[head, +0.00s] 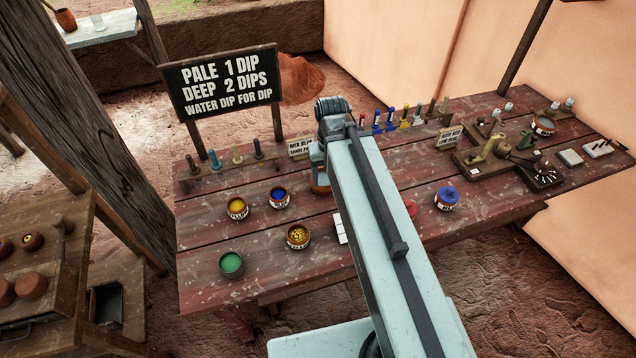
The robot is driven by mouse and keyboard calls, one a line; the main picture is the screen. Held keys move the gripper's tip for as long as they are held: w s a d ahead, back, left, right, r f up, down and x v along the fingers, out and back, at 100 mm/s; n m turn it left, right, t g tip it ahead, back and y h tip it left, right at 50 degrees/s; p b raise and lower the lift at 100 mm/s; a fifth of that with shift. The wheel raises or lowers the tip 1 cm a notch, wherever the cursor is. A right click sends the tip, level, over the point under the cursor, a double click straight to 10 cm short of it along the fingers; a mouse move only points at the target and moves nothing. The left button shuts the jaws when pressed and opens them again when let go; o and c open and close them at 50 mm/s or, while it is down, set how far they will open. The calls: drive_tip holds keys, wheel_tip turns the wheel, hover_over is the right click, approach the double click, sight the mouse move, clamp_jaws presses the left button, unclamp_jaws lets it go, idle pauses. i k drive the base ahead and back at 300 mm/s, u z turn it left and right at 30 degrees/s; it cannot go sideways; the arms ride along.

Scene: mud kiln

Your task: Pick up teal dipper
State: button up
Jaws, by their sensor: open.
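A dipper with a teal-blue handle (214,159) stands upright in a low wooden rack at the back left of the red table, between a dark dipper and a pale green one. My arm reaches from the bottom over the table's middle. My gripper (319,178) hangs at its far end, partly hidden by the arm, well to the right of the teal dipper and apart from it. It is open; its fingertips are hard to make out, and I see nothing held.
Pots of yellow (237,208), blue (279,197), green (231,264) and speckled glaze (298,236) stand on the left half of the table. A black sign (222,82) rises behind the rack. Colored tools and a small card (301,147) stand farther right.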

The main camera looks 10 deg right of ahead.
sight(216, 164)
drive_tip(key=u, duration=3.1)
drive_tip(key=k, duration=1.3)
drive_tip(key=z, duration=0.55)
drive_tip(key=i, duration=1.5)
drive_tip(key=u, duration=0.1)
